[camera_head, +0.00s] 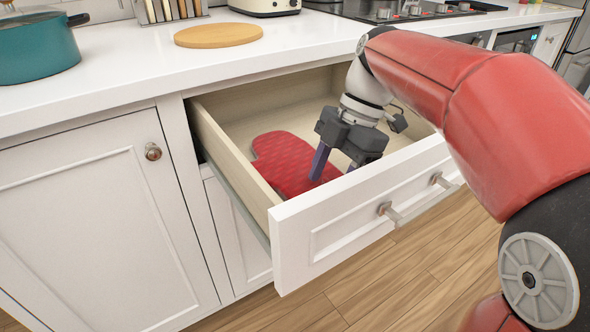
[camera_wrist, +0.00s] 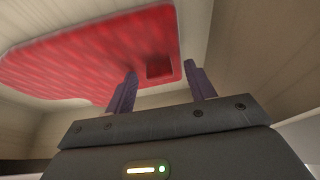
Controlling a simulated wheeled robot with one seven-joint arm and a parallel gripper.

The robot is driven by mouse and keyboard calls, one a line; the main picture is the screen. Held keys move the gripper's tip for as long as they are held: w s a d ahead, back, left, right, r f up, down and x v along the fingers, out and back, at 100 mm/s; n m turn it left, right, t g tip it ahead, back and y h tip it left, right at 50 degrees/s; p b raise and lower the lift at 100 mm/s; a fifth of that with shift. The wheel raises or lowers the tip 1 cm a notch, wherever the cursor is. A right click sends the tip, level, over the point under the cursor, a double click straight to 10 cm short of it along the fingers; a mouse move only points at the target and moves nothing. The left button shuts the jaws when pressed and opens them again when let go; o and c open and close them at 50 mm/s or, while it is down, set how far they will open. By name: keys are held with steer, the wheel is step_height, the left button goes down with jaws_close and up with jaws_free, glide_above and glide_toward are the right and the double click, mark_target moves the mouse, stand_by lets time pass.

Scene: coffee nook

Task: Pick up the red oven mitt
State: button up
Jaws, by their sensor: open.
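The red oven mitt (camera_head: 283,158) lies flat in the left part of an open wooden drawer (camera_head: 238,185). It also fills the upper left of the wrist view (camera_wrist: 75,58), where a darker red patch shows near its end. My gripper (camera_head: 335,172) points down inside the drawer, over the right end of the mitt. Its two fingers are apart with nothing held between them. In the wrist view the fingertips (camera_wrist: 162,72) stand on either side of the dark patch. Whether the fingertips touch the mitt cannot be told. The drawer front hides part of the lower fingers and the mitt's near edge.
The white counter (camera_head: 130,62) overhangs the back of the drawer. On it stand a teal pot (camera_head: 38,48), a round wooden board (camera_head: 218,35) and a toaster (camera_head: 264,6).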

steer(key=shift+c, duration=0.4)
steer(key=c, duration=1)
steer(key=shift+r, duration=0.1)
